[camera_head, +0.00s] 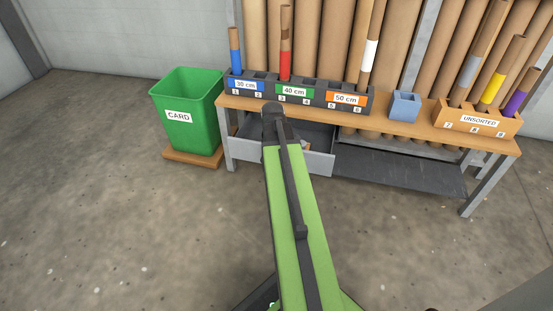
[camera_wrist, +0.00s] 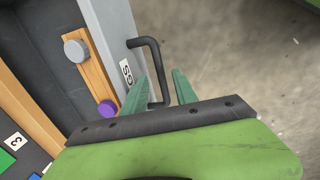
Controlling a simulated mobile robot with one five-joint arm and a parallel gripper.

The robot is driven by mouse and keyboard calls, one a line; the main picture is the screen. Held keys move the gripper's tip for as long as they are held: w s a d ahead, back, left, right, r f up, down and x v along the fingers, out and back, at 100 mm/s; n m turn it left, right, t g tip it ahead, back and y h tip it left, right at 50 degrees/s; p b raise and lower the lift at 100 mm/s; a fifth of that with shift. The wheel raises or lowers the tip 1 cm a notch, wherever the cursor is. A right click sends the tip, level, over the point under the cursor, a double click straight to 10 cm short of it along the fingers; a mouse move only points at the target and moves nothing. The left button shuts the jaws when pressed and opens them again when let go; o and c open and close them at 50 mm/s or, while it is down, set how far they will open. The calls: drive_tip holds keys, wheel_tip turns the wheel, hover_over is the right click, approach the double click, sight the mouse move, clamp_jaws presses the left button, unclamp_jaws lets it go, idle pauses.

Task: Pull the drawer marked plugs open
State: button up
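The grey drawer (camera_head: 312,163) under the bench stands pulled out, with its dark inside showing in the head view. The wrist view shows the drawer front (camera_wrist: 112,30) with a white label (camera_wrist: 127,73) ending in "GS"; the rest of the word is hidden. A black bar handle (camera_wrist: 156,70) sticks out from that front. My gripper (camera_wrist: 160,85) has its two green fingers apart, one on each side of the handle bar. In the head view my arm hides the gripper and handle.
Inside the drawer, a wooden strip (camera_wrist: 92,75) holds a grey plug (camera_wrist: 76,49) and a purple plug (camera_wrist: 107,108). A green CARD bin (camera_head: 190,135) stands left of the bench (camera_head: 400,126). The floor (camera_head: 120,220) in front is clear.

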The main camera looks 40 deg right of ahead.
wheel_tip(320, 180, up, 16)
drive_tip(key=s+a+p, duration=0.1)
drive_tip(key=a+p, duration=0.1)
drive_tip(key=p, duration=1.2)
drive_tip(key=shift+s+a+f, duration=0.25)
drive_tip(key=shift+s, duration=0.1)
drive_tip(key=w+a+n, duration=0.2)
drive_tip(key=w+a, duration=0.2)
drive_tip(key=a, duration=0.7)
drive_tip(key=w+a+n, duration=0.1)
drive_tip(key=w+a, duration=0.3)
drive_tip(key=a, duration=0.6)
drive_tip(key=s+a+m+y, duration=0.2)
drive_tip(key=a+m, duration=0.2)
drive_tip(key=a, duration=1.1)
wheel_tip(320, 180, up, 28)
drive_tip(key=s+m+g+p, duration=0.1)
drive_tip(key=m+p, duration=0.4)
drive_tip(key=p, duration=2.4)
drive_tip(key=shift+d+r, duration=0.15)
drive_tip(key=shift+r, duration=0.05)
